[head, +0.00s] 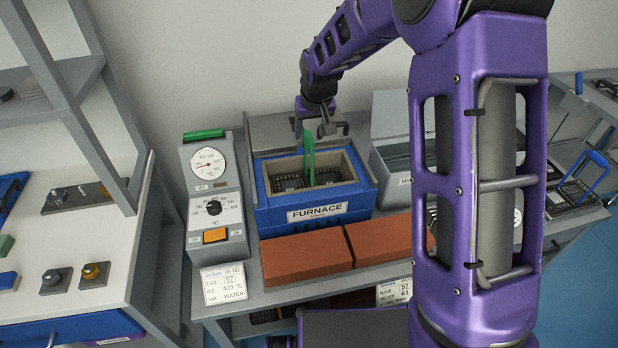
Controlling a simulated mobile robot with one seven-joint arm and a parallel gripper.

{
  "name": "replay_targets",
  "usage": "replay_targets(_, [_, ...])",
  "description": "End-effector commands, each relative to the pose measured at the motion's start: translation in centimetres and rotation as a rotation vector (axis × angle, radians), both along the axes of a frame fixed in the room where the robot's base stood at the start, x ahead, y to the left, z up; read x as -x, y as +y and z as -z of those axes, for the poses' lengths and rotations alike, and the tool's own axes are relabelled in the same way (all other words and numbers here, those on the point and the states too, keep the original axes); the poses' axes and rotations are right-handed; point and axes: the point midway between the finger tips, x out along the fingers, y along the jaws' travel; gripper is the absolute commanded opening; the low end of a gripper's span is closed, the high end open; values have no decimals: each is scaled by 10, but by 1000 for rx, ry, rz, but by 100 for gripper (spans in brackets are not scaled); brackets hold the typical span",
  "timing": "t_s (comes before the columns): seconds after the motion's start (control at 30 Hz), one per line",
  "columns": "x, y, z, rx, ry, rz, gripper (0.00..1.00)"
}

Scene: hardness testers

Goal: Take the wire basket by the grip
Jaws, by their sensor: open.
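A dark wire basket (290,183) sits inside the blue furnace (318,213), whose lid is raised at the back. A green grip (309,160) stands up from the basket, above the furnace opening. My gripper (322,133) is open and comes down from above, its fingers at the top of the green grip. The fingers appear to be on either side of it; whether they touch it I cannot tell. Part of the basket is hidden by the furnace walls.
Red bricks (305,260) lie in front of the furnace. A control box (213,200) with dials stands left of it. A grey tank (392,160) stands to the right, partly behind my arm. Another basket with a blue grip (592,170) is at far right.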

Motion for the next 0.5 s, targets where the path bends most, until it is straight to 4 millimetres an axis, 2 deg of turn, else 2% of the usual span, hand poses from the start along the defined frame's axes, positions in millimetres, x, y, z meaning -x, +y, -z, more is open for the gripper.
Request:
replay_targets(0.27, [-8, 2, 20, 0, 1, 0, 62])
replay_targets(0.5, [-20, 4, 53, 0, 1, -1, 62])
